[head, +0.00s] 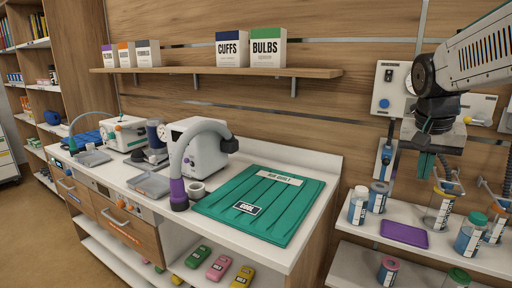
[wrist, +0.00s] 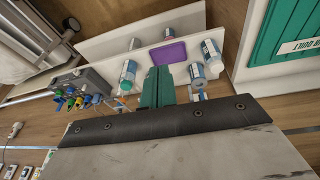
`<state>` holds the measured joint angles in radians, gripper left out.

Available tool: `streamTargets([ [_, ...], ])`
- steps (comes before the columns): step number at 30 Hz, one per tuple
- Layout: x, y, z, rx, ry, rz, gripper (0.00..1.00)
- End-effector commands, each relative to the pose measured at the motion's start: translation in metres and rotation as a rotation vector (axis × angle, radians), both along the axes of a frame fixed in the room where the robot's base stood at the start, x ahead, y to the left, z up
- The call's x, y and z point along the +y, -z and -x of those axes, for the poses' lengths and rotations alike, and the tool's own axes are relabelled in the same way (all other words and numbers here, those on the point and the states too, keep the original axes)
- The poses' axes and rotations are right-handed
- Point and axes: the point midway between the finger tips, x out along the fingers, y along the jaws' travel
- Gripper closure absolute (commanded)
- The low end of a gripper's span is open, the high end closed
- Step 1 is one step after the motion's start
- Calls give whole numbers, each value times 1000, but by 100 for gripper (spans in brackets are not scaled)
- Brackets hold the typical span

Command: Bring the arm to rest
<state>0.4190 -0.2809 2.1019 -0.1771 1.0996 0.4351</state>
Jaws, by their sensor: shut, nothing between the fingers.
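My arm (head: 482,55) comes in from the upper right of the head view. My gripper (head: 426,163) hangs down from it, in front of the wall panel and above the right-hand shelf. In the wrist view the green fingers of my gripper (wrist: 157,88) are close together and shut, with nothing held between them. The fingers are apart from the bottles and the shelf, as far as the views show.
Below my gripper, a white shelf (head: 345,226) carries several bottles, jars and a purple tray (head: 404,234). A counter to the left bears a green mat (head: 285,188) and white devices (head: 197,147). A wooden shelf (head: 215,71) above holds boxes. Wall fittings (head: 390,88) are close beside my arm.

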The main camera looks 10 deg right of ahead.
Motion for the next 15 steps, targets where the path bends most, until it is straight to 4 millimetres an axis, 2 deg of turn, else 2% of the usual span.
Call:
streamTargets([
  [1,33,12,21,41,-120,-25,100],
  [3,73,31,52,95,-296,-62,100],
  [6,123,57,98,151,-517,-109,100],
  [10,164,82,143,170,-682,-145,100],
  [12,176,88,156,159,-723,-145,100],
  [15,184,85,162,131,-769,-128,100],
])
